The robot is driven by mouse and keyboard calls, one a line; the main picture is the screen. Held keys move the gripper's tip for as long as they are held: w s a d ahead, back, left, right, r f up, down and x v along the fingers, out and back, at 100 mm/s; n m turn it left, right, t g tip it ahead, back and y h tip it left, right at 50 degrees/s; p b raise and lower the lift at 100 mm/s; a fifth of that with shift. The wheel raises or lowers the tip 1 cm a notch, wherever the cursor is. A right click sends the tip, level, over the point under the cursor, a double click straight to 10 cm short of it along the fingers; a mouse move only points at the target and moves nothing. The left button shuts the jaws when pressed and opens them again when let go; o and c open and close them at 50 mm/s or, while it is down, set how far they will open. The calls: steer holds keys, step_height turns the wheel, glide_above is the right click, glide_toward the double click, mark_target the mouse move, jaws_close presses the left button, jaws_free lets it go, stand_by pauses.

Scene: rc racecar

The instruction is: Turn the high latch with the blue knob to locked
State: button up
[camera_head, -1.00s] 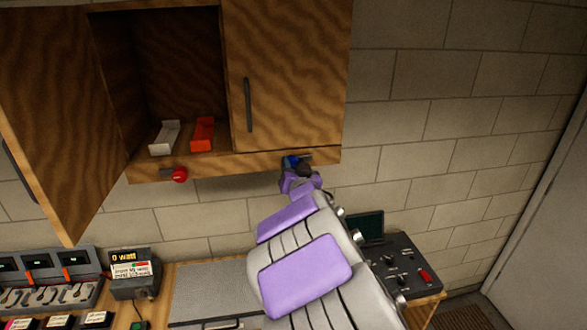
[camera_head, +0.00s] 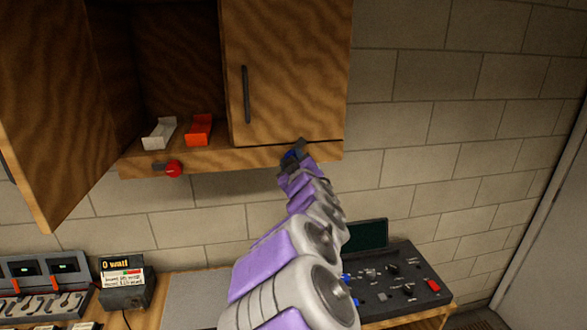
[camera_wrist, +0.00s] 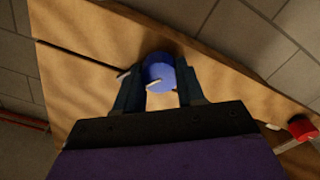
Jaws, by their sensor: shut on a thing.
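The blue knob (camera_head: 291,156) is on the wooden bottom rail of the wall cabinet, under the closed right door (camera_head: 285,75). In the wrist view the blue knob (camera_wrist: 158,70) sits between the two dark fingers of my gripper (camera_wrist: 158,90), which is shut on it. My gripper (camera_head: 292,163) is partly hidden by my arm in the head view. The dark latch bar (camera_head: 301,146) points up and right from the knob, reaching the door's lower edge. A short pale piece shows beside the knob in the wrist view.
A red knob (camera_head: 174,169) with its latch bar sideways is farther left on the rail. The left cabinet door (camera_head: 50,110) stands open. A white tray (camera_head: 160,133) and an orange tray (camera_head: 199,130) lie inside. Workbench equipment stands below; the right wall is bare.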

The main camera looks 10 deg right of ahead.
steer(key=shift+f+n+b, duration=0.15)
steer(key=shift+n+b, duration=1.05)
steer(key=shift+n, duration=2.5)
steer(key=o, duration=1)
steer(key=shift+a, duration=0.35)
steer(key=shift+o, duration=0.2)
steer(key=shift+d, duration=0.1)
